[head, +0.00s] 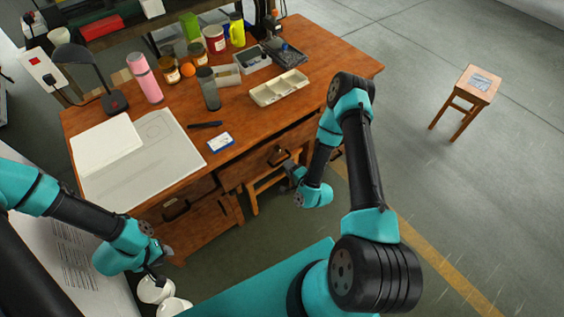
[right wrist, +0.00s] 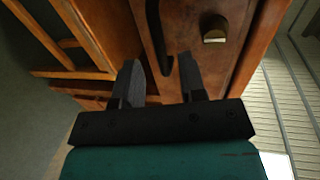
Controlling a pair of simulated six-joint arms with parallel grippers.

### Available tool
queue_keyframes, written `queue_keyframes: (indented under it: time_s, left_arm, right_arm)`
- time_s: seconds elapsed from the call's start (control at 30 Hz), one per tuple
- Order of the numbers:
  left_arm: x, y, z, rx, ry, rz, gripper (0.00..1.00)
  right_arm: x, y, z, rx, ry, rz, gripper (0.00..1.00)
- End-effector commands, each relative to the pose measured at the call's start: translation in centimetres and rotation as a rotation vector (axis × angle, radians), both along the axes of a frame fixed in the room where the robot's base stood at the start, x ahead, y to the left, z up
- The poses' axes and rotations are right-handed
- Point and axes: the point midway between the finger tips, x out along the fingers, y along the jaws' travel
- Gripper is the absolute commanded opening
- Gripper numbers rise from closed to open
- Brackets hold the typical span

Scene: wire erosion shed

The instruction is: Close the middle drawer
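The middle drawer (head: 268,160) is in the front of the wooden desk, under the tabletop. Its front stands a little out from the desk, with a dark gap above it. It has a dark bar handle (head: 278,155). My right gripper (head: 290,174) is just in front of this drawer. In the right wrist view, my right gripper (right wrist: 160,64) is open, and the dark handle (right wrist: 155,30) runs down between its fingertips; contact is not clear. A metal lock or knob (right wrist: 214,30) sits beside it. My left gripper (head: 160,267) looks open and empty, low at the left.
The desktop holds white paper (head: 150,165), a pink bottle (head: 145,78), a grey bottle (head: 208,90), a beige tray (head: 279,88) and several jars. Another drawer with a handle (head: 177,210) is at the left. White round things (head: 155,290) lie below my left gripper. A stool (head: 468,95) stands right.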

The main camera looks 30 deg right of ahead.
Motion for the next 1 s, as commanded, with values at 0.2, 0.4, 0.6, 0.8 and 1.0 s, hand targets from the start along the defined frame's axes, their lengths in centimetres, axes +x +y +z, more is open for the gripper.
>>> queue_keyframes:
  time_s: [0.2,0.4,0.6,0.8,1.0]
  left_arm:
    - [0.0,0.0,0.0,0.000,0.000,0.000,0.31]
    - [0.0,0.0,0.0,0.000,0.000,0.000,0.31]
    - [0.0,0.0,0.0,0.000,0.000,0.000,0.31]
    - [0.0,0.0,0.0,0.000,0.000,0.000,0.31]
    - [0.0,0.0,0.0,0.000,0.000,0.000,0.31]
  right_arm:
    - [3.3,0.6,-0.7,-0.001,-0.001,0.002,0.38]
    - [4.6,0.9,-1.0,0.001,0.001,0.000,0.38]
    - [4.8,0.9,-1.1,0.001,0.001,0.000,0.38]
    - [4.7,0.9,-1.0,0.001,0.001,0.000,0.27]
    - [4.7,0.9,-1.0,0.001,0.001,0.000,0.08]
